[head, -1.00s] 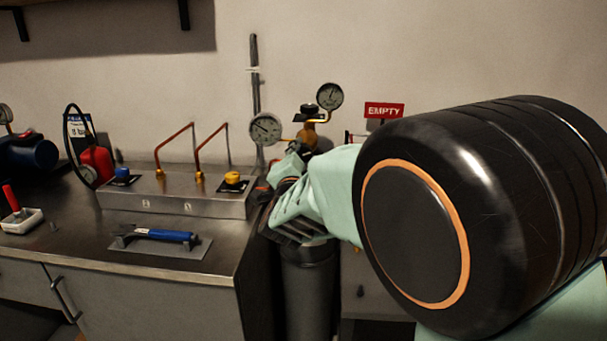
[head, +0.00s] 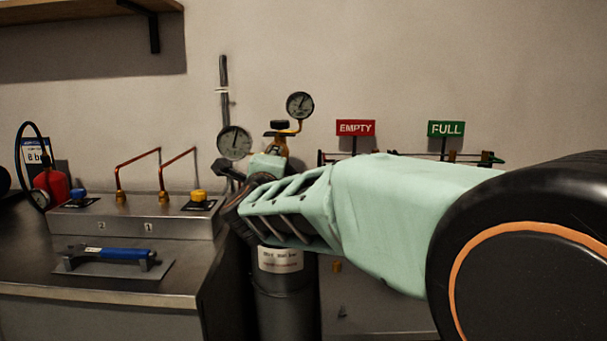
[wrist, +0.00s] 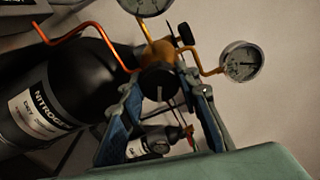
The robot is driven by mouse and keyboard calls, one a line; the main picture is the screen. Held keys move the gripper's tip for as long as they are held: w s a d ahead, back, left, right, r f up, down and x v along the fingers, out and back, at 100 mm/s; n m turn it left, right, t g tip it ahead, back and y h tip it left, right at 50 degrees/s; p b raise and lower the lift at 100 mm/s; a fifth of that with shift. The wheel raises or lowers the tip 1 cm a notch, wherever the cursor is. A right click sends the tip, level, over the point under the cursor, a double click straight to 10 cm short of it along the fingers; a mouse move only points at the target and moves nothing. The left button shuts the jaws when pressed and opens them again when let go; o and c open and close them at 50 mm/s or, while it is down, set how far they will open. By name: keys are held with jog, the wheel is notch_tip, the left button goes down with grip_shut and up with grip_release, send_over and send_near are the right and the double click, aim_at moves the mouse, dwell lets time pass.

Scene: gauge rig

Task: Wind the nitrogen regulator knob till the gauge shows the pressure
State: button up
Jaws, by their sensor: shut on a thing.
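The nitrogen cylinder is dark; its labelled body (wrist: 52,105) fills the left of the wrist view, and it stands beside the bench in the head view (head: 285,300). My gripper (wrist: 163,86) is shut on the black regulator knob (wrist: 157,80), one blue-padded finger on each side. In the head view my gripper (head: 243,195) hides the knob. A larger round gauge (head: 234,142) has its needle near upright. A smaller gauge (head: 300,105) sits higher right on the brass regulator. The wrist view shows one gauge whole (wrist: 242,62) and one cut off at the top.
The bench at left holds a metal manifold box (head: 130,220) with copper pipes, a blue knob (head: 78,194) and a yellow knob (head: 198,195). A blue-handled tool (head: 118,254) lies in front. Red EMPTY (head: 355,128) and green FULL (head: 445,129) signs stand behind my arm.

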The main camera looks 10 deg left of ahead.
jog(key=shift+m+b, duration=0.3)
jog(key=shift+m, duration=0.2)
jog(key=o, duration=1.2)
jog(key=shift+c, duration=0.2)
jog(key=v, duration=0.7)
jog(key=shift+s, duration=0.25)
